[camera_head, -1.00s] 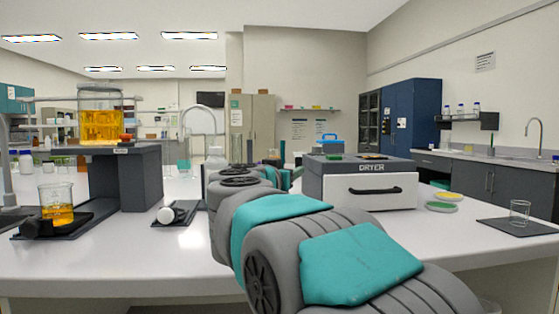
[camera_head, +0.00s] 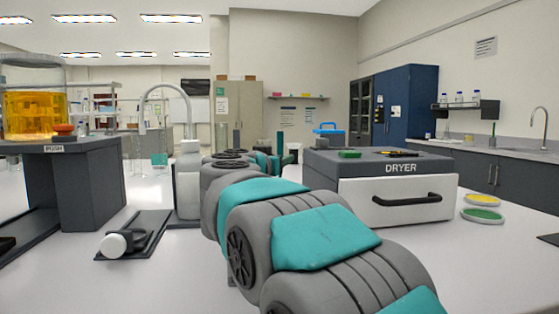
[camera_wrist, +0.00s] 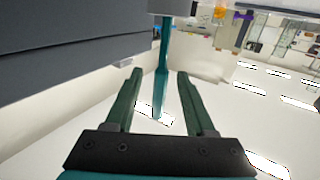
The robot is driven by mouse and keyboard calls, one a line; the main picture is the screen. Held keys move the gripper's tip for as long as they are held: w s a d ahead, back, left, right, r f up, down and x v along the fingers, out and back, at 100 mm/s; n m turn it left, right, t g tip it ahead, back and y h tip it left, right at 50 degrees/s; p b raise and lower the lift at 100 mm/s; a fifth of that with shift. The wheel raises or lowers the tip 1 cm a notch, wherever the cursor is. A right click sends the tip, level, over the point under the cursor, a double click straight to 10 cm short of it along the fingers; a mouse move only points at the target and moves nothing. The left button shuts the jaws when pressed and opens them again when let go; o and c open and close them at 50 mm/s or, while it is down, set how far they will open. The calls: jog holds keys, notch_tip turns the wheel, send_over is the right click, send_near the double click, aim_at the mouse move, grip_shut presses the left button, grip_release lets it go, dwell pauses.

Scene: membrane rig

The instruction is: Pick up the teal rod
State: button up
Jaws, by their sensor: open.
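In the wrist view the teal rod (camera_wrist: 161,65) is a slim bar that widens toward one end. In the head view my arm hides much of that area, and I cannot clearly make out the rod.
The dryer (camera_head: 349,202), with a white drawer front, stands right of my arm. Two round dishes (camera_head: 482,207) lie beyond it. At left are a grey stand (camera_head: 85,185) bearing a jar of amber liquid (camera_head: 36,112), and a dark plate (camera_head: 150,228) with a white-knobbed part. Bare white bench shows in front.

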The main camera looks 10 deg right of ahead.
jog(key=shift+x, duration=2.5)
jog(key=shift+a+r, duration=0.1)
jog(key=shift+r, duration=0.05)
grip_shut()
